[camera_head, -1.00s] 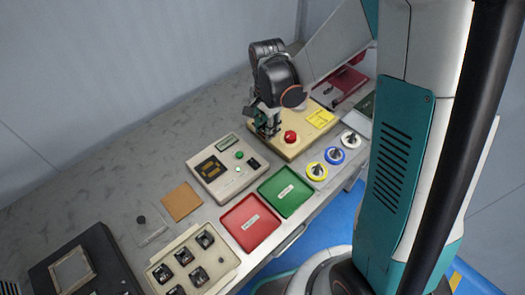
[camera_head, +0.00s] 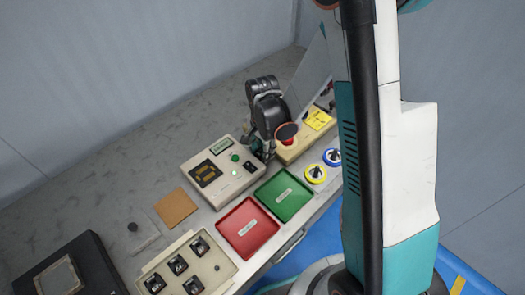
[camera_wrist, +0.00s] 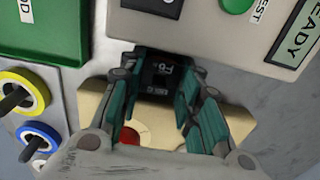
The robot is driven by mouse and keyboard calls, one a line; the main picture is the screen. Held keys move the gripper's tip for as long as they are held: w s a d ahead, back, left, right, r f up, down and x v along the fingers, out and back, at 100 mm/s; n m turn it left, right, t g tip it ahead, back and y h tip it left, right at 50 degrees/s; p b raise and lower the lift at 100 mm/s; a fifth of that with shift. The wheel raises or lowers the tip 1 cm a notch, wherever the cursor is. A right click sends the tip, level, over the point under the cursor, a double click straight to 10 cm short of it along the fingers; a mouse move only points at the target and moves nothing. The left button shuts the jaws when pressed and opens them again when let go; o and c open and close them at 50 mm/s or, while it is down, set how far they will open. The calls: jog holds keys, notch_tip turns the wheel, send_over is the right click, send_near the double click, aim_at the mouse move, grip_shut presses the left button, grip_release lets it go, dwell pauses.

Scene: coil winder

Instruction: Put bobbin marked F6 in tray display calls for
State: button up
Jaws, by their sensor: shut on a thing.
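My gripper (camera_head: 262,153) is shut on a small dark bobbin (camera_wrist: 161,76) in the wrist view, where its top label reads F6. The fingers (camera_wrist: 157,88) close on its two sides. In the head view, the gripper hides the bobbin and hangs between the tester box and the beige base. The tester box (camera_head: 240,183) has a display (camera_head: 221,145), which reads READY in the wrist view (camera_wrist: 297,35). The green tray (camera_head: 298,207) and the red tray (camera_head: 230,217) lie in front of the tester. Their labels are too small to read; the green one's ends in D.
A beige base (camera_head: 294,155) with a red button (camera_wrist: 129,135) stands right of the tester. Yellow (camera_head: 316,174) and blue (camera_head: 332,157) rings with dark levers line the front edge. A cream holder (camera_head: 224,269) with several dark pieces and an orange pad (camera_head: 176,208) are left.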

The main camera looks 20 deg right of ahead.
jog(key=shift+f, duration=0.2)
jog(key=o, duration=1.1)
jog(key=shift+r, duration=0.1)
jog(key=shift+r, duration=0.1)
